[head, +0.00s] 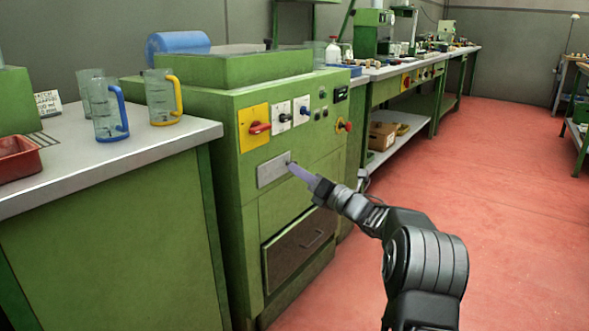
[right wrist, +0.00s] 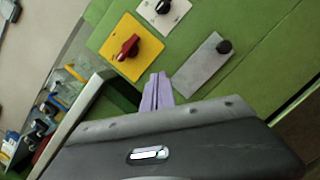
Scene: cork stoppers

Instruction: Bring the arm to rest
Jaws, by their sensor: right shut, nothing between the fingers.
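My right arm reaches in from the lower right in the head view. Its gripper (head: 292,168) is shut and empty, with its purple fingers in front of the green machine (head: 228,205). In the head view the fingertips overlap the right end of a grey plate (head: 271,170) on the machine's front. The right wrist view shows the shut fingers (right wrist: 158,82) beside the grey plate (right wrist: 201,66) and its black knob (right wrist: 224,46); they look apart from the plate. My left gripper is in neither view.
A red switch (head: 259,128) on a yellow plate and several knobs stick out of the machine's front. A bench (head: 120,155) at the left holds measuring jugs (head: 110,122) and a red tray (head: 18,158). The red floor (head: 480,190) at the right is clear.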

